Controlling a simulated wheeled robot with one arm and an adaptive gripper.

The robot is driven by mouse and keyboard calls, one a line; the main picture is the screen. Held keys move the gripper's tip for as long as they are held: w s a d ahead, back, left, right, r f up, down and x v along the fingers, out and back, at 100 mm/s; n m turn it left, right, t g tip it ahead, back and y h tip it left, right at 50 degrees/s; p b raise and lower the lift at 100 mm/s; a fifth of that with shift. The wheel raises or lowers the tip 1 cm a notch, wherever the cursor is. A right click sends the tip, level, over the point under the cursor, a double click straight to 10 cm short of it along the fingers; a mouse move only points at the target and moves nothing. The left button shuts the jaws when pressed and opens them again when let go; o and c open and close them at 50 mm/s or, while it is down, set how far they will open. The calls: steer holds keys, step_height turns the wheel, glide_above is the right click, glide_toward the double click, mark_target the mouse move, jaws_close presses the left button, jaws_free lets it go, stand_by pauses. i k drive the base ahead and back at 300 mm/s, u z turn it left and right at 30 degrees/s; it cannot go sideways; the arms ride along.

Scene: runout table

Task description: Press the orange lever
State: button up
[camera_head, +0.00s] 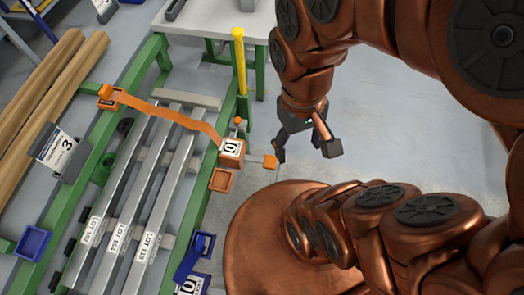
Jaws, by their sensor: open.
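An orange lever (268,161) sticks out to the right from an orange labelled box (231,154) on the right rail of the green runout table (186,200). The lever ends in a small orange block beyond the rail. An orange strap (175,116) runs from that box across the metal bars to an orange fitting (110,96) on the far-left rail. My gripper (307,152) points down to the right of the lever, with its two dark fingers spread and nothing between them. Its left fingertip appears close to the lever's end; whether they touch I cannot tell.
Long metal bars (146,190) with lot labels lie on the runout table. A yellow post (239,62) stands behind the lever. A blue lever-like fitting (190,258) sits on the near right rail. Grey floor (350,115) is clear to the right.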

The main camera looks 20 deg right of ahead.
mark_target(270, 162)
steer(key=z, duration=1.15)
steer(key=k, duration=1)
steer(key=u, duration=1.8)
